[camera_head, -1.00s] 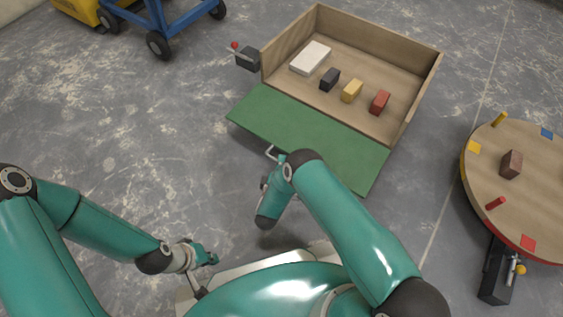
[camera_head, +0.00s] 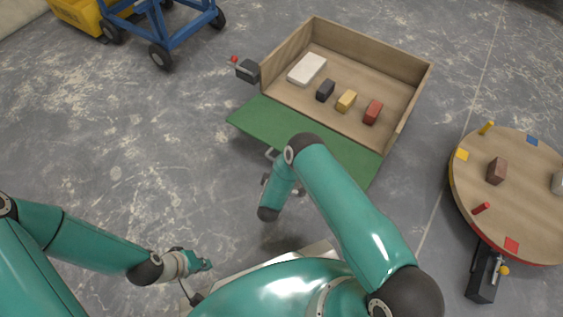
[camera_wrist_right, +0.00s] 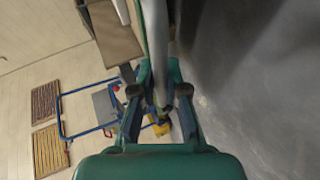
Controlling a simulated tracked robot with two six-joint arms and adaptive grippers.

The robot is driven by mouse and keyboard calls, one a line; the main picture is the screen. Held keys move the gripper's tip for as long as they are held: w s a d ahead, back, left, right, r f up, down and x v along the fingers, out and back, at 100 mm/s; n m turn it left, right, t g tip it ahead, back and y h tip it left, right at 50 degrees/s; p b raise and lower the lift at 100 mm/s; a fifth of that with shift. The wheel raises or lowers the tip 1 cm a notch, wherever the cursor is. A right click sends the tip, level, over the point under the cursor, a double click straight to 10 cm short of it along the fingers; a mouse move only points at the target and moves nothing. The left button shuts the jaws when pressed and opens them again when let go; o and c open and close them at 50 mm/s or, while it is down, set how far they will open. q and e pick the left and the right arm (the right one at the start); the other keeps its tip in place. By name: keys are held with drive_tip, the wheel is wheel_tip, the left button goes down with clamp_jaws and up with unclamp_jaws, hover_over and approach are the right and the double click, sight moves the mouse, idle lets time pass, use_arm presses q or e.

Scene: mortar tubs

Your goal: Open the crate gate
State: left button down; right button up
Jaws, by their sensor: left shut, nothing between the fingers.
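The open-topped wooden crate (camera_head: 375,60) stands on the floor in the head view. Its green gate (camera_head: 335,150) is folded outward and down from the near side, leaving that side open. A pale bent handle (camera_head: 271,155) shows at the gate's outer edge. My right gripper (camera_head: 268,178) is at this handle, partly behind my arm. In the right wrist view, its fingers (camera_wrist_right: 159,78) flank a pale bar with a green strip beside it; whether they clamp it is unclear. My left gripper (camera_head: 203,265) is shut and empty, low at left, away from the crate.
The crate holds a white block (camera_head: 307,69) and dark, yellow and red blocks. A grey box with a red-tipped lever (camera_head: 247,70) adjoins its left corner. A round wooden table (camera_head: 520,215) stands at right, a blue cart (camera_head: 165,30) at upper left. Floor left of the gate is clear.

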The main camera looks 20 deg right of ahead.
drive_tip(key=o, duration=0.4)
drive_tip(key=shift+r, duration=0.1)
drive_tip(key=v, duration=1.2)
